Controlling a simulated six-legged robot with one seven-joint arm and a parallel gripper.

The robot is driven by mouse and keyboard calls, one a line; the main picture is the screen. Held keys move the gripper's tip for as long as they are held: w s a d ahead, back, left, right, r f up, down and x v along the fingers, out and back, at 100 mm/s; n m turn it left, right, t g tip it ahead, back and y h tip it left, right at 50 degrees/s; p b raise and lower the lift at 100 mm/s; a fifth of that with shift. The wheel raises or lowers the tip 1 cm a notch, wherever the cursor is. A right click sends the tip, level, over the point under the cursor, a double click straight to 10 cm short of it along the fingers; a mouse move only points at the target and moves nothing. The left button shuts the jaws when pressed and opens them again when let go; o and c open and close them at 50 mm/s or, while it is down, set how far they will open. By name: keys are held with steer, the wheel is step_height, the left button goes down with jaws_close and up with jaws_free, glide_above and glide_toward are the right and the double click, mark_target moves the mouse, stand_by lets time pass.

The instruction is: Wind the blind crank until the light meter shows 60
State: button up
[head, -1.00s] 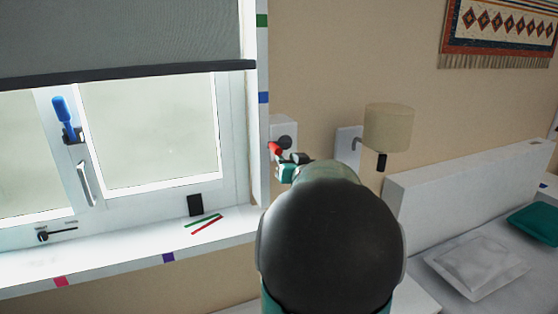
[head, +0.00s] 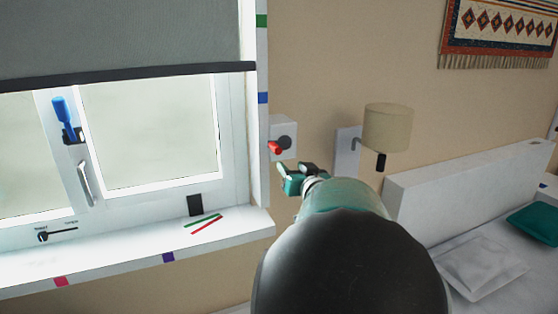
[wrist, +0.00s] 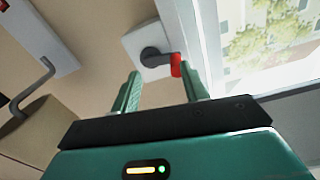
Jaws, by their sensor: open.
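The blind crank has a white wall plate (head: 291,130), a dark hub (head: 285,143) and a red handle (head: 274,148) pointing left, just right of the window. My gripper (head: 297,174) is open and empty, below and right of the handle, apart from it. In the wrist view, the red handle (wrist: 176,65) and hub (wrist: 152,58) show beyond the gap between my fingers (wrist: 161,82). The grey blind (head: 120,40) covers the window's upper part, its dark bottom bar (head: 130,76) across the panes. I cannot identify a light meter reading.
A small black panel (head: 195,205) stands by the sill (head: 130,262), near green and red strips (head: 204,224). A blue-handled item (head: 61,115) is on the window frame. A wall lamp (head: 387,128) is right of the crank. A bed headboard (head: 470,180) stands at right.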

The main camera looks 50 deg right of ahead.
steer(key=v, duration=0.9)
steer(key=shift+s, duration=0.35)
stand_by(0.4)
steer(key=shift+a, duration=0.1)
stand_by(0.6)
